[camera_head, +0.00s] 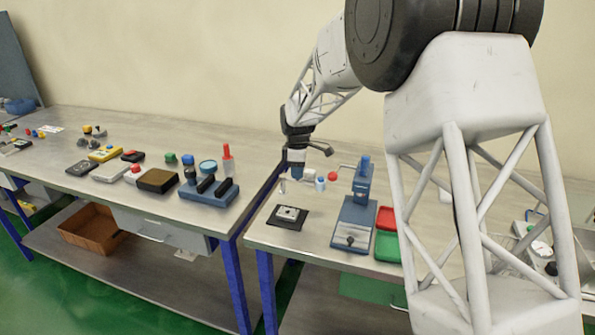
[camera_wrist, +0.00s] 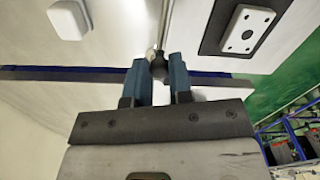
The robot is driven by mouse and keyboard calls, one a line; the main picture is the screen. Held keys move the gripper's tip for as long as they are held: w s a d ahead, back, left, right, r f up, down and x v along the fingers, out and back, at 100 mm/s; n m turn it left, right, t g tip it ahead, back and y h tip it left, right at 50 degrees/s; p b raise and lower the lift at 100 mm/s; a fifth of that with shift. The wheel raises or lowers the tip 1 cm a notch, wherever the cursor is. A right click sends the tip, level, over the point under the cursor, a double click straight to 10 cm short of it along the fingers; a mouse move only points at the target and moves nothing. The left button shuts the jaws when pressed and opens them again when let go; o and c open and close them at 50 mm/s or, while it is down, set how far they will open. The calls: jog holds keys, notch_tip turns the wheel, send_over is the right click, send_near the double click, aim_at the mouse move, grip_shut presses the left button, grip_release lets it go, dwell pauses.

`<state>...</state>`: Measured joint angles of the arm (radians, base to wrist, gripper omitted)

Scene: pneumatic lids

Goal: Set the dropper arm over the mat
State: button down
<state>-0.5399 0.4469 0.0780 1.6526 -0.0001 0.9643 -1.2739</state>
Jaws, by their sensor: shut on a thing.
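My gripper (camera_head: 297,158) is low over the bench, near the gap between the two tables. In the wrist view, its blue fingers (camera_wrist: 159,72) are shut on a dark round knob (camera_wrist: 159,66). A thin rod, which looks like the dropper arm (camera_wrist: 162,30), runs away from the knob and out of the frame. The dark mat (camera_head: 277,223) with a pale holed plate lies near the front left corner of the right table. It also shows at upper right in the wrist view (camera_wrist: 216,40), to the right of the rod. The dropper's tip is not clear.
A blue press (camera_head: 355,222) with a red-balled lever stands right of the mat. Red (camera_head: 386,218) and green (camera_head: 387,247) trays lie beyond it. A small white-and-blue cylinder (camera_head: 320,184) stands behind the mat. The left table (camera_head: 110,220) carries a blue block (camera_head: 209,192) and several small items.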

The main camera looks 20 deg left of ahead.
jog(key=shift+s, duration=0.1)
jog(key=shift+s+a+m, duration=0.5)
jog(key=shift+s+m, duration=0.2)
jog(key=shift+m, duration=1.3)
jog(key=shift+s+a+m, duration=0.45)
jog(key=shift+s+m, duration=0.25)
jog(key=shift+m, duration=1.3)
jog(key=shift+s+a+m, duration=0.5)
jog(key=shift+s+m, duration=0.2)
jog(key=shift+m, duration=1.3)
jog(key=c, duration=1)
grip_release()
jog(key=shift+r, duration=3.9)
